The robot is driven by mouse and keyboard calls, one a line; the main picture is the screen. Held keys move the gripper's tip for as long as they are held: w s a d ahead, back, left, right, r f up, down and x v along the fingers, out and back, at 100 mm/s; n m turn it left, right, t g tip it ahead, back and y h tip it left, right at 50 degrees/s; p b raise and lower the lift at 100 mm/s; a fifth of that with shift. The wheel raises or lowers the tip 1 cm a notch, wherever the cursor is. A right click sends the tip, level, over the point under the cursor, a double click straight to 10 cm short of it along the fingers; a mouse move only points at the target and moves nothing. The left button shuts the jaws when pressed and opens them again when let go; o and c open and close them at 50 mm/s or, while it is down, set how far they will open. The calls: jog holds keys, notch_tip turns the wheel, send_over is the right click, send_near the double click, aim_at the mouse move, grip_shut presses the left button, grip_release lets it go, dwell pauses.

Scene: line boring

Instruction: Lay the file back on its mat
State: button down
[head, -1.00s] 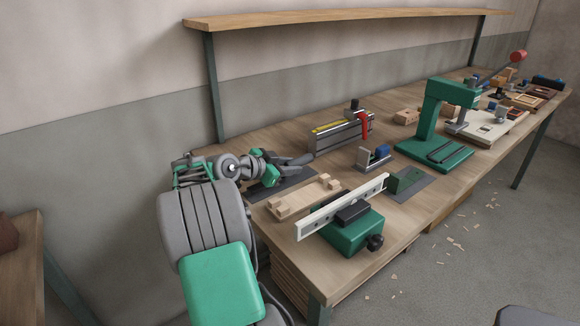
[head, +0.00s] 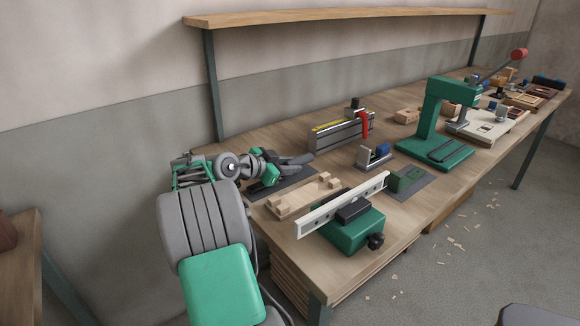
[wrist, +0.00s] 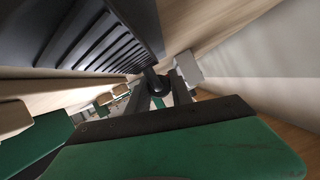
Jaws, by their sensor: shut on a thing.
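My gripper (head: 300,161) reaches in low over the dark grey mat (head: 292,182) at the near left of the bench. In the wrist view my gripper (wrist: 160,90) is shut on a dark, round-ended piece, which looks like the handle of the file (wrist: 152,82). Most of the file is hidden, and the head view does not show it clearly.
A wooden fixture (head: 303,195) lies right beside the mat, with a green vise-like block (head: 350,232) carrying a pale bar in front. A grey slotted block (head: 340,133) with a red lever stands beyond my gripper. A green press (head: 436,120) stands farther right. The wall is close behind.

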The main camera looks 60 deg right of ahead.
jog(key=shift+f, duration=0.15)
jog(key=shift+f+b, duration=0.45)
jog(key=shift+b, duration=0.25)
jog(key=c, duration=1.1)
grip_release()
jog(key=shift+o, duration=0.7)
jog(key=o, duration=0.7)
jog(key=shift+o, duration=1.3)
jog(key=shift+f, duration=0.1)
jog(key=shift+a, duration=0.2)
jog(key=shift+v, duration=4.4)
